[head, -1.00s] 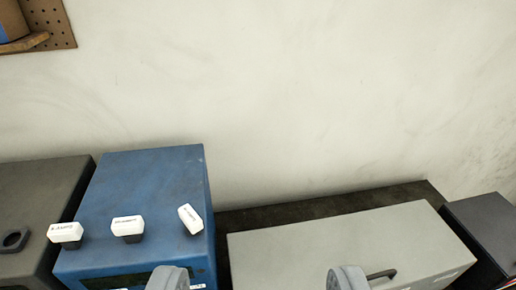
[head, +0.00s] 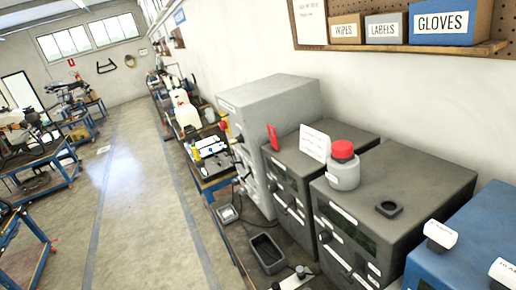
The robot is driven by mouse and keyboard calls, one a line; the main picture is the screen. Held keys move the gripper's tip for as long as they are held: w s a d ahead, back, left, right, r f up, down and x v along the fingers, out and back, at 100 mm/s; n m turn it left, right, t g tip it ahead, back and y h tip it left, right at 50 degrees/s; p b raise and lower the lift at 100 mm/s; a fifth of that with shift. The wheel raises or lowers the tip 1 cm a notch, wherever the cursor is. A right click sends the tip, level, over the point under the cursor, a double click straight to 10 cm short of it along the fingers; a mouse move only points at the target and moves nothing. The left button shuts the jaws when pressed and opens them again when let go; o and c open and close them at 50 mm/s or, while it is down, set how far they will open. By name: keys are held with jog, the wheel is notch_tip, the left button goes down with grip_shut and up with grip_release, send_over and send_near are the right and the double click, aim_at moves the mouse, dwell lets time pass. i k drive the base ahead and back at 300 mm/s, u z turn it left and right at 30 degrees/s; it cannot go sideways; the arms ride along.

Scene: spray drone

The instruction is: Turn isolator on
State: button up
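I cannot tell for sure which thing is the isolator. A tall light grey cabinet (head: 270,95) stands against the wall in the middle, with a red knob (head: 223,126) on its front edge and smaller dark controls below. Two dark grey boxes stand to its right, the nearer one (head: 425,185) with a dark display and a knob on its front. A blue box (head: 470,245) is cut off at the lower right, with white labelled handles (head: 440,236) on top. My gripper is out of view.
A red-capped white bottle (head: 343,168), a white card (head: 315,143) and a red tag (head: 273,137) stand on the dark boxes. A black tray (head: 267,252) lies on the bench. A shelf (head: 400,48) holds bins above. The aisle floor (head: 140,200) at left is clear.

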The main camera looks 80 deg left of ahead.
aim_at(223, 125)
jog(key=u, duration=1.9)
jog(key=k, duration=0.45)
jog(key=u, duration=1)
jog(key=i, duration=1.1)
jog(key=u, duration=0.3)
jog(key=i, duration=1.2)
jog(key=z, duration=1)
jog(key=i, duration=0.35)
jog(key=z, duration=0.25)
